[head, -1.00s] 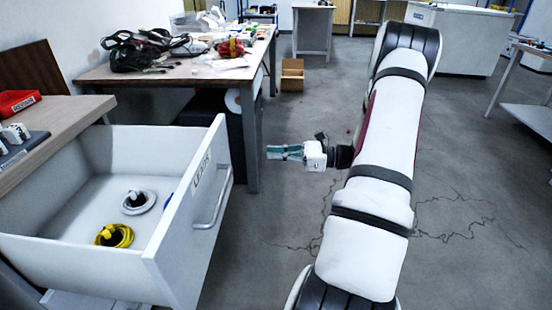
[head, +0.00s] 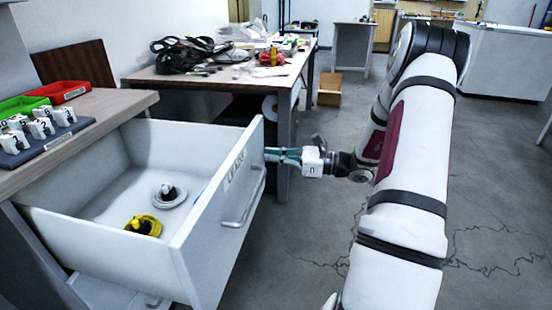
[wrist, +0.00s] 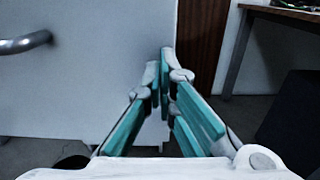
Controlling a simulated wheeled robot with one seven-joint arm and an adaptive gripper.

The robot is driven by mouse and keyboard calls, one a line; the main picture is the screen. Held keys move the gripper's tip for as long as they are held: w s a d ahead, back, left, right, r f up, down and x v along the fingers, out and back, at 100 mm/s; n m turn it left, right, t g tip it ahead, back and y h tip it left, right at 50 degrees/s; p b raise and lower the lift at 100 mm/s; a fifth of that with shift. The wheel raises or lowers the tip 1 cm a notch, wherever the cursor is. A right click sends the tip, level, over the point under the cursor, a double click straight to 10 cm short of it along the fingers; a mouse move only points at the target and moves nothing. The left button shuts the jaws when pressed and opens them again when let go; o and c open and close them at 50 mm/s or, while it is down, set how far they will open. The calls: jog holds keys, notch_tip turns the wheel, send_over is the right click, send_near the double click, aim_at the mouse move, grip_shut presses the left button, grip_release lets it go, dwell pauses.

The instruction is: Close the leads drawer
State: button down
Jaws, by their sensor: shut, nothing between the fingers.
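The leads drawer (head: 212,235) is pulled open, its white front labelled "LEADS" and fitted with a bar handle (head: 243,205). Inside lie a coiled yellow lead (head: 152,220) and a coiled grey-white lead (head: 165,203). My gripper (head: 270,154) is shut and empty, its teal fingers at the upper far end of the drawer front. In the wrist view the fingertips (wrist: 165,65) point at the right edge of the white front, with the handle (wrist: 28,42) at the left. I cannot tell whether the fingers touch the front.
The counter above the drawer holds a green bin (head: 22,106), a red bin (head: 60,92) and a grey tray (head: 50,146) of numbered white blocks. A cluttered workbench (head: 205,84) stands behind. Floor to the right is open.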

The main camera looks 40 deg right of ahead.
aim_at(166, 143)
jog(key=p+x, duration=0.3)
jog(key=x, duration=3)
jog(key=shift+w+a, duration=0.3)
jog(key=shift+w, duration=0.1)
jog(key=shift+a+r, duration=0.1)
